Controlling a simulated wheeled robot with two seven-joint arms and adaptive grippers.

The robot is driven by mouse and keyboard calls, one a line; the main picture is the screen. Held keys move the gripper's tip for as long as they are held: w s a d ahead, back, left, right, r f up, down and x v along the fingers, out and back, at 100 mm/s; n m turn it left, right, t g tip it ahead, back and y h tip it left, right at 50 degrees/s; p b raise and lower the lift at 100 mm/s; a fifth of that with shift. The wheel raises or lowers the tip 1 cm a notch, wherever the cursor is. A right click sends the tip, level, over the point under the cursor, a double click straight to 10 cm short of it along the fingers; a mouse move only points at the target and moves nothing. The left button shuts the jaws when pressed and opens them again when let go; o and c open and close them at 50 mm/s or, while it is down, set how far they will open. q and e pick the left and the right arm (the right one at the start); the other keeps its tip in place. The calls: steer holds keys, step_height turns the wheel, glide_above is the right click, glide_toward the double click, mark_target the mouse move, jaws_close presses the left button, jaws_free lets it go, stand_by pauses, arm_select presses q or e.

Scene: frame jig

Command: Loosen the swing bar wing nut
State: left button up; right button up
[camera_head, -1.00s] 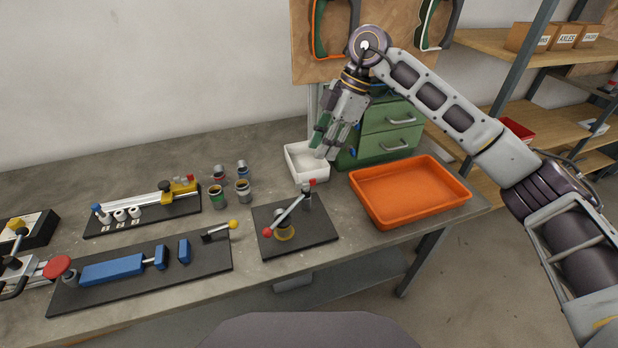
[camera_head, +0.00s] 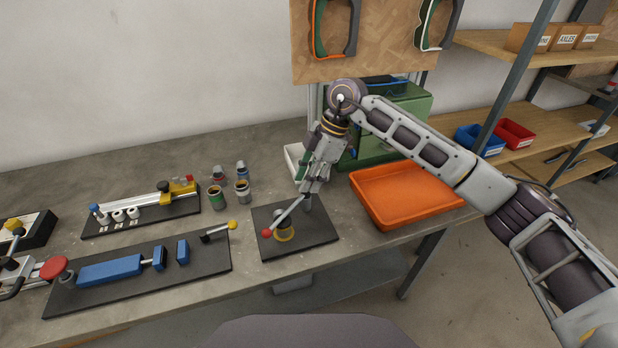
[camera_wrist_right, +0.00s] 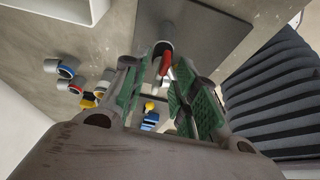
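The swing bar (camera_head: 289,212) lies across the black plate (camera_head: 318,238), with a red ball at its lower left end. Its post (camera_head: 307,203) stands at the other end, under my right gripper (camera_head: 312,186). The red wing nut is hidden behind the gripper in the head view. In the right wrist view the red wing nut (camera_wrist_right: 164,58) shows between the open green-padded fingers (camera_wrist_right: 158,95), near their tips. I cannot tell whether the fingers touch it. My left gripper is not in view.
An orange tray (camera_head: 372,208) stands right of the plate. Several small cups (camera_head: 243,191) stand to the left, beside a plate with blue blocks (camera_head: 110,270).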

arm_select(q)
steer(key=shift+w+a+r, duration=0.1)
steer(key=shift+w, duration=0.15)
arm_select(e)
steer(key=shift+c, duration=0.4)
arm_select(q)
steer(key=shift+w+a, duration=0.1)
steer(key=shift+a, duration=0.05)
arm_select(e)
jaws_close()
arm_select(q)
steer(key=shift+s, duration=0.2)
arm_select(e)
steer(key=shift+r, duration=0.1)
